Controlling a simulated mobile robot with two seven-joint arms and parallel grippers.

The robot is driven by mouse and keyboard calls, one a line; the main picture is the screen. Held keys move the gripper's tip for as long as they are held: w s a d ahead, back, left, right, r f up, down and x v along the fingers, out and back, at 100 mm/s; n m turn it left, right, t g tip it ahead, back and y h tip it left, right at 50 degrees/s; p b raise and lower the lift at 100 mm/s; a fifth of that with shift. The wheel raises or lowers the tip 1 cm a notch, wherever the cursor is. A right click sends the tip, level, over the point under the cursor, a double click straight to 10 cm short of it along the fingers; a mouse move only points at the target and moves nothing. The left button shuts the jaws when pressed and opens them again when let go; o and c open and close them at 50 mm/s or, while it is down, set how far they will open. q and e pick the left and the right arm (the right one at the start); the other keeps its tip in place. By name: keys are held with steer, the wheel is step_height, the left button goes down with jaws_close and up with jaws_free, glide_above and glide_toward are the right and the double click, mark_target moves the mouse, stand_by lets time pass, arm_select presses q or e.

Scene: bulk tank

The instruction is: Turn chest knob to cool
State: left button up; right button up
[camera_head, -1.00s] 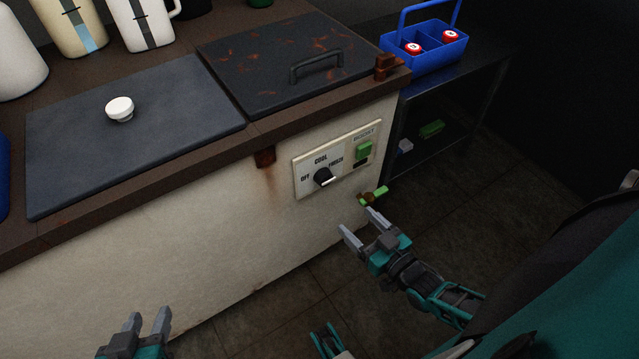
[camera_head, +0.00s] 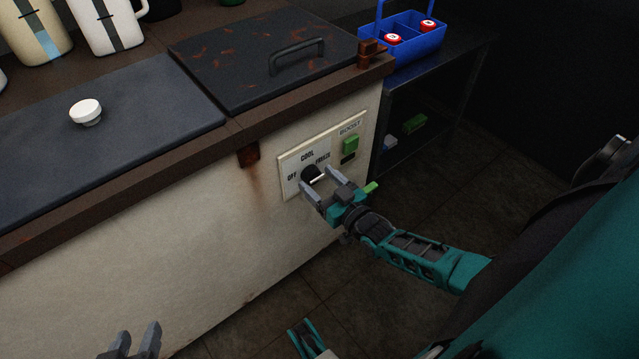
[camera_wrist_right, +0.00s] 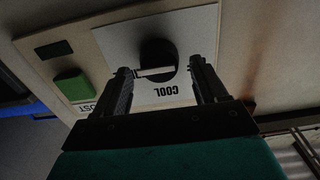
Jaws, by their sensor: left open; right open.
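The black chest knob (camera_head: 311,172) sits on a pale control panel (camera_head: 290,163) on the chest's front, labelled OFF, COOL and FREEZE. Its white mark lies on the knob's lower right side, away from the COOL label. My right gripper (camera_head: 319,180) is open at the knob, its fingers on either side and partly covering the panel. In the right wrist view the knob (camera_wrist_right: 158,52) and its white mark lie between the open fingertips (camera_wrist_right: 161,68), with COOL upside down below. I cannot tell whether the fingers touch it. My left gripper (camera_head: 138,337) is open and empty at the bottom left.
A green BOOST button (camera_head: 351,144) is right of the knob. The chest lid (camera_head: 265,60) is shut. A blue caddy (camera_head: 415,45) stands on the dark shelf at right.

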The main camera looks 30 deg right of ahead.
steer(key=shift+w, duration=0.3)
steer(key=shift+c, duration=0.5)
steer(key=c, duration=0.9)
